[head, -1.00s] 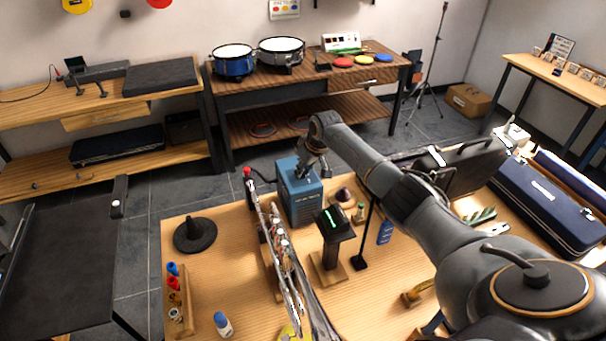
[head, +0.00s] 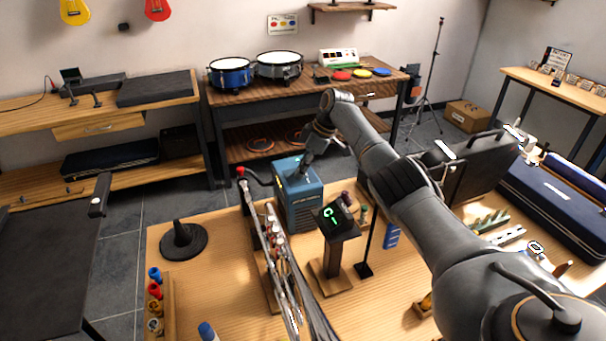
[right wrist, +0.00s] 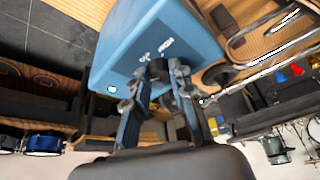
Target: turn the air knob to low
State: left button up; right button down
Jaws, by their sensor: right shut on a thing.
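The blue box (head: 298,200) stands at the back of the wooden table, with its top face up. In the right wrist view its blue face (right wrist: 128,48) shows small white markings and a small round light spot (right wrist: 112,89). My right gripper (head: 306,164) reaches down onto the top of the box. In the right wrist view my right gripper (right wrist: 166,72) is shut on a small dark knob at the box's face. The fingers hide most of the knob, so its pointing direction cannot be told. My left gripper is not in view.
A stand with a lit green display (head: 338,216) stands just in front of the box. A black case (head: 470,168) is at the right.

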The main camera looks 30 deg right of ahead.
dwell(0.3)
jog(key=c, duration=1.1)
grip_release()
jog(key=shift+c, duration=0.2)
jog(key=v, duration=1.2)
jog(key=shift+a, duration=0.1)
